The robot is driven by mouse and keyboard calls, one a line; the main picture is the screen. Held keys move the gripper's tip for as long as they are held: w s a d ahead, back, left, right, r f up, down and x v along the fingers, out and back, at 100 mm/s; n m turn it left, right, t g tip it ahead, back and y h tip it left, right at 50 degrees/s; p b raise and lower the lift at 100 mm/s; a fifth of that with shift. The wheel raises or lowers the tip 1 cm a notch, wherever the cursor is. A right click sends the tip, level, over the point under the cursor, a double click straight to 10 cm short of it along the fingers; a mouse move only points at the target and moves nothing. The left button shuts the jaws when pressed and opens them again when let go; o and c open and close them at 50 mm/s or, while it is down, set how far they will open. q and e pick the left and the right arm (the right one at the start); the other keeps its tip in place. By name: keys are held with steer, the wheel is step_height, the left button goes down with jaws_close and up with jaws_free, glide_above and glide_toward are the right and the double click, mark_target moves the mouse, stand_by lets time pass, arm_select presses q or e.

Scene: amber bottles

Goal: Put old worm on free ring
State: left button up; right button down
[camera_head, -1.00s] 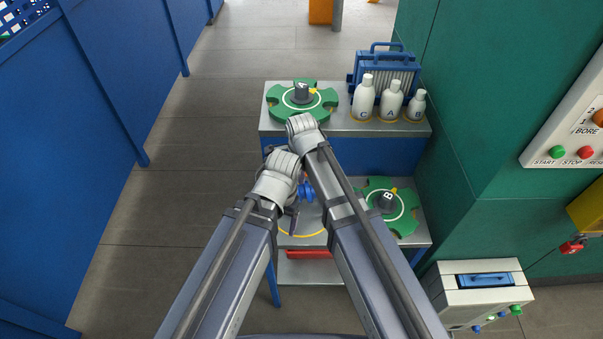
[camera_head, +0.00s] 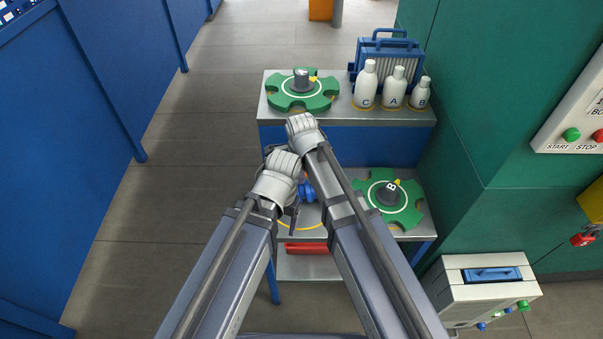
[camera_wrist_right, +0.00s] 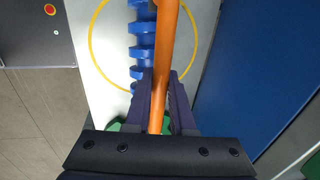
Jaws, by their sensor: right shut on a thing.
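A blue ribbed worm (camera_wrist_right: 142,45) shows in the right wrist view, over or inside a yellow ring (camera_wrist_right: 91,45) on a pale shelf; whether it touches the shelf I cannot tell. Part of the blue worm (camera_head: 307,191) shows between my arms in the head view. My right gripper (camera_wrist_right: 160,100) is shut on an orange bar (camera_wrist_right: 166,50), which crosses in front of the worm. Whether bar and worm are joined is unclear. In the head view my right wrist hides its fingers. My left gripper (camera_head: 293,213) is beside the worm, its jaws mostly hidden.
The cart's upper shelf (camera_head: 350,122) bears a green fixture (camera_head: 322,101), white bottles (camera_head: 365,85) and a blue-framed unit (camera_head: 387,50). Another green fixture (camera_head: 411,215), marked B, sits lower right. A red item (camera_head: 306,249) lies below. A green wall stands right; floor is clear left.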

steer(key=shift+f, duration=0.25)
stand_by(0.6)
steer(key=c, duration=0.7)
jaws_free()
steer(key=shift+b, duration=0.3)
steer(key=shift+s+r, duration=0.1)
steer(key=shift+r, duration=0.05)
steer(key=r+p, duration=0.2)
steer(key=s+r+p, duration=0.1)
steer(key=r+p, duration=0.4)
steer(key=shift+s+r+p, duration=0.2)
steer(key=shift+s+p, duration=0.05)
steer(key=shift+p, duration=0.1)
steer(key=s+d+n+g, duration=0.1)
steer(key=s+d+n, duration=0.4)
steer(key=d+n, duration=0.4)
steer(key=s+d+n, duration=0.4)
steer(key=d+n, duration=0.4)
steer(key=n, duration=0.1)
steer(key=s+a+n, duration=0.1)
steer(key=s+a, duration=0.1)
steer(key=a, duration=0.1)
steer(key=s+a+n+g, duration=0.1)
steer(key=s+a, duration=0.1)
steer(key=a, duration=0.2)
steer(key=s+a+n+h, duration=0.1)
steer(key=s+a, duration=0.1)
steer(key=a, duration=0.2)
steer(key=shift+f+n, duration=0.15)
steer(key=shift+n, duration=0.25)
